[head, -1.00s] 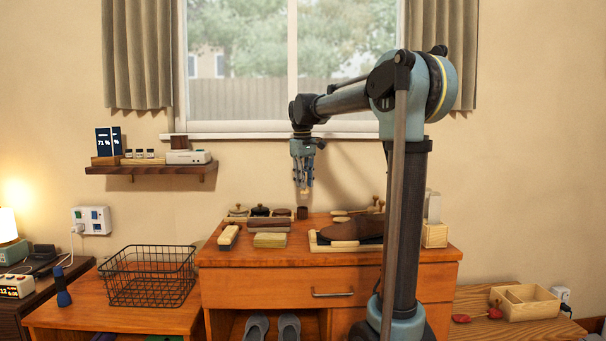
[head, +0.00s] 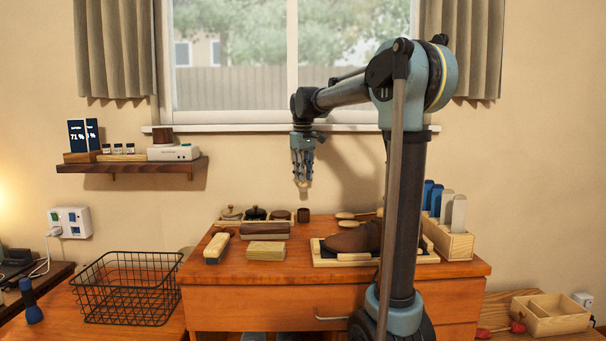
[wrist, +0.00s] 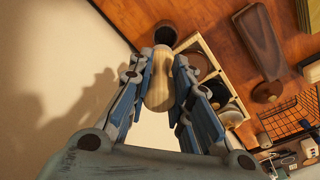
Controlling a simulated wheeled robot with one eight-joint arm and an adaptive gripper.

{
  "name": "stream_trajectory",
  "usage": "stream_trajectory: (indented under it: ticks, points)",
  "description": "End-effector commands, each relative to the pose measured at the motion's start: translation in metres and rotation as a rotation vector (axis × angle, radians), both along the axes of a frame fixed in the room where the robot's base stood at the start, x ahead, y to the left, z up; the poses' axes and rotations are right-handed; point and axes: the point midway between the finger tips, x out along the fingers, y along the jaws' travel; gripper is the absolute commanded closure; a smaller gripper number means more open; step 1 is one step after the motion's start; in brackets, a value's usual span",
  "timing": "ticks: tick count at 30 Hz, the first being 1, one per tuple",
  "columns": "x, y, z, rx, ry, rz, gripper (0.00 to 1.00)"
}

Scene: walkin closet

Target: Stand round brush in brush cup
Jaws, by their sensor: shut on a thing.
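My gripper (head: 302,177) is shut on the round brush (wrist: 157,85), which has a pale wooden body and a darker brown end; only its small lower end shows in the head view (head: 303,188). The brush hangs roughly upright in the air above the back of the dresser. The brush cup (head: 303,215), a small dark brown cylinder, stands on the dresser top almost straight below it. In the wrist view the cup's dark mouth (wrist: 181,22) lies just beyond the brush's brown end. The brush looks apart from the cup.
A tray of round tins (head: 257,214) stands just left of the cup. Wooden brushes and a block (head: 266,251) lie in front. A brown shoe (head: 352,238) lies on a tray at right. The wall and window are close behind.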

Motion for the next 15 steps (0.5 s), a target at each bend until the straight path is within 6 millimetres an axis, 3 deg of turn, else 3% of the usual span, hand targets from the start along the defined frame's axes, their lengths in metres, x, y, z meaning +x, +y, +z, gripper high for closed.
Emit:
stream_trajectory:
  ticks: [15]
  points:
    - [0.001,-0.004,-0.034,0.0,0.0,-0.005,1.0]
